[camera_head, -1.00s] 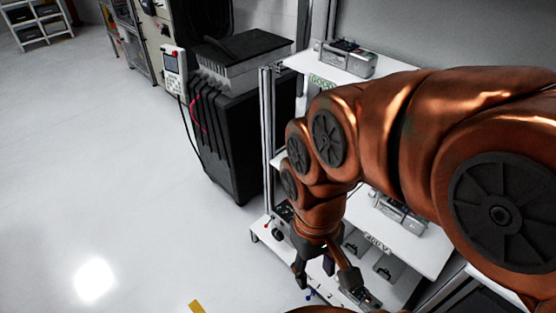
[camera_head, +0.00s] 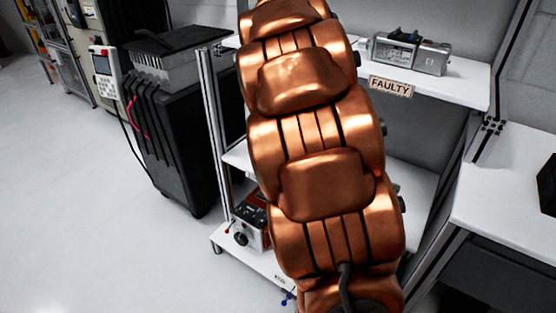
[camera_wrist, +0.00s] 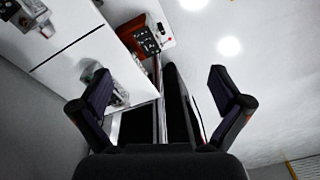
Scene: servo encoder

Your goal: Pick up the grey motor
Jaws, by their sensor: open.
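A grey metal motor-like unit (camera_head: 410,52) lies on the upper white shelf, above a "FAULTY" label, in the head view. My arm stands in front of the rack and hides much of the middle and lower shelves. My gripper (camera_wrist: 160,76) shows in the wrist view, its two dark fingers wide apart with nothing between them. A grey metal part (camera_wrist: 118,97) sits beyond the left finger, partly hidden by it. Another grey part (camera_wrist: 28,14) is at the top left corner. I cannot tell which of these is the unit on the upper shelf.
A red and grey control box (camera_head: 250,222) sits on the low shelf; it also shows in the wrist view (camera_wrist: 146,38). A black cabinet (camera_head: 180,150) stands left of the rack's post (camera_head: 210,120). A white table (camera_head: 510,190) is at the right. The floor at left is clear.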

